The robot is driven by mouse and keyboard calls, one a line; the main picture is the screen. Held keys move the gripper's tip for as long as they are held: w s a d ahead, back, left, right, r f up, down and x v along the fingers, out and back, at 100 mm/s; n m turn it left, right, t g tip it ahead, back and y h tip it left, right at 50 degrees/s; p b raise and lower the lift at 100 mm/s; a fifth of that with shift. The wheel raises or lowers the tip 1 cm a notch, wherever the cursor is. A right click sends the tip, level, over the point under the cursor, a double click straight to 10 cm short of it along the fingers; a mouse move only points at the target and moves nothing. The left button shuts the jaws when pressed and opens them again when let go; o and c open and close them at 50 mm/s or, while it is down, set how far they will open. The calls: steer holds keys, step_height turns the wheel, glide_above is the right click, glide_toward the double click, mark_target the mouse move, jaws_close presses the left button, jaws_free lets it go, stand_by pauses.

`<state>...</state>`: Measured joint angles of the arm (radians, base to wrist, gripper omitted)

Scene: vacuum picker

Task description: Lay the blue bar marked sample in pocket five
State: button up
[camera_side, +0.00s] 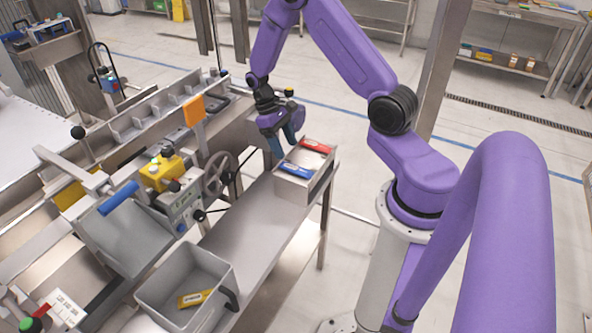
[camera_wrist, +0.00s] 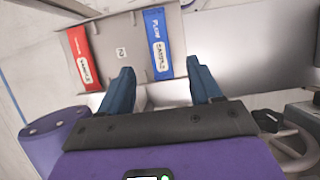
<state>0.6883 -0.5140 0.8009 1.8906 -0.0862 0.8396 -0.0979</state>
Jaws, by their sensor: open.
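The blue bar (camera_side: 297,170) lies on a grey metal holder (camera_side: 291,190) at the end of the bench. In the wrist view the blue bar (camera_wrist: 157,38) reads "SAMPLE" near its lower end. A red bar (camera_side: 316,146) lies parallel to it, also lettered in the wrist view (camera_wrist: 83,58). My gripper (camera_side: 283,142) is open and empty, close to the holder. In the wrist view the blue bar's near end appears between the spread fingertips of my gripper (camera_wrist: 160,80), not held. No pocket marked five can be made out; a "2" shows between the bars.
A row of grey compartments (camera_side: 128,131) runs along the machine at left. A grey bin (camera_side: 163,292) with a yellow bar (camera_side: 194,298) stands at the near end of the bench. A handwheel (camera_side: 220,173) and orange panel (camera_side: 194,110) rise beside the bench (camera_side: 245,222), whose middle is clear.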

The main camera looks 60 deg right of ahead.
mark_target(295, 168)
steer(key=shift+x, duration=3.35)
steer(key=shift+s, duration=0.15)
jaws_close()
steer(key=shift+r, duration=0.2)
